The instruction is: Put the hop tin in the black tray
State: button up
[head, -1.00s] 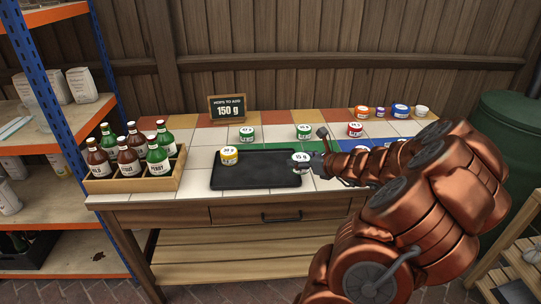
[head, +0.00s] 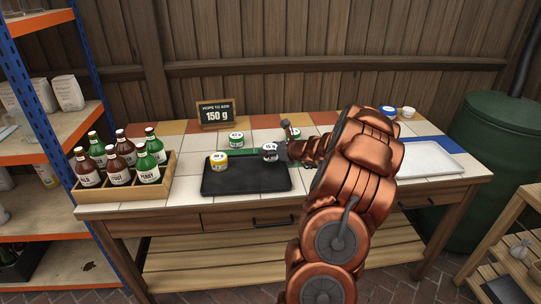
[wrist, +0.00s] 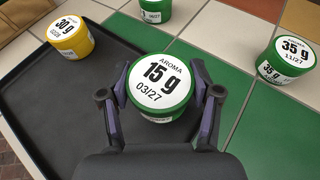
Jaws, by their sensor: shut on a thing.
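My gripper (wrist: 160,103) is shut on a green hop tin with a white lid marked 15 g (wrist: 160,85). The tin also shows in the head view (head: 269,149). It is upright, at the back edge of the black tray (head: 245,181), towards the tray's right end. I cannot tell its exact height over the tray. A yellow tin marked 30 g (head: 219,161) stands in the tray's back left part; it shows in the wrist view too (wrist: 71,38).
A green tin (head: 236,140) stands behind the tray. Another green tin marked 35 g (wrist: 286,60) stands to the right in the wrist view. A bottle crate (head: 125,185) is left of the tray. A white tray (head: 432,168) lies right. A sign (head: 217,113) reads 150 g.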

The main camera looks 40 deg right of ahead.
jog(key=shift+f, duration=1.25)
jog(key=shift+f, duration=0.1)
jog(key=o, duration=1)
